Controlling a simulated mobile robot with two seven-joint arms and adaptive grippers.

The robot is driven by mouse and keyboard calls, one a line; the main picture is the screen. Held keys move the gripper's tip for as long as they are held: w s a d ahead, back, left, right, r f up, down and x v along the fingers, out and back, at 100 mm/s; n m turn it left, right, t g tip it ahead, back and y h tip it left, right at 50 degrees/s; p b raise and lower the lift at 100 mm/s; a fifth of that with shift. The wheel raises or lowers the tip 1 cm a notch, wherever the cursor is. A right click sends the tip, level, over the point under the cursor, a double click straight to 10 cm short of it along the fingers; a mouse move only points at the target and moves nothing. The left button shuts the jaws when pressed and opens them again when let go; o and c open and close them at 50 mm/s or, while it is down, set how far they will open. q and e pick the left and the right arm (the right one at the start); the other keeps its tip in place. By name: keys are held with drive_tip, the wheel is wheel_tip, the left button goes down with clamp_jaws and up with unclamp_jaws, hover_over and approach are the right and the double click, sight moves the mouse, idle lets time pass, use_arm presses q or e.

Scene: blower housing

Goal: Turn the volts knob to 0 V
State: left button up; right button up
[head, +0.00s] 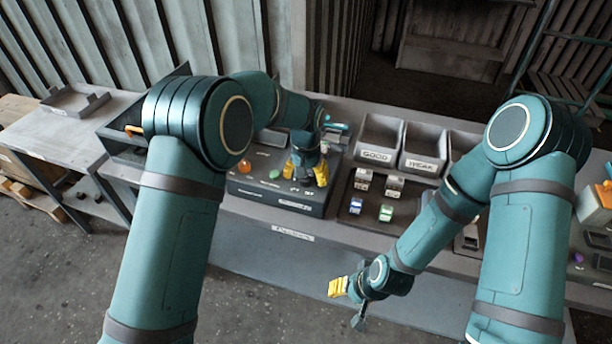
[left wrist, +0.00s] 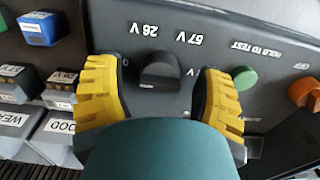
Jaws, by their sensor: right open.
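The volts knob (left wrist: 160,72) is a dark round knob on the grey test panel (left wrist: 140,25), seen upside down in the left wrist view. Labels 28 V and 57 V are printed beside it, with a 0 to its left; its exact pointing is unclear. My left gripper (left wrist: 160,100) is open, with one yellow finger on each side of the knob and a small gap showing at each. In the head view my left gripper (head: 306,172) is over the panel box and hides the knob. My right gripper (head: 347,303) is open and empty in front of the bench.
A green button (left wrist: 245,77) and an orange switch (left wrist: 302,92) are on the panel beside the knob. Bins labelled GOOD (head: 377,156) and WEAK (head: 421,164) stand at the back. Blue (head: 355,206) and green (head: 386,212) blocks sit on a dark tray right of the panel.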

use_arm(q)
drive_tip(key=shift+r, duration=0.1)
wheel_tip(320, 180, up, 12)
idle(0.7)
idle(0.3)
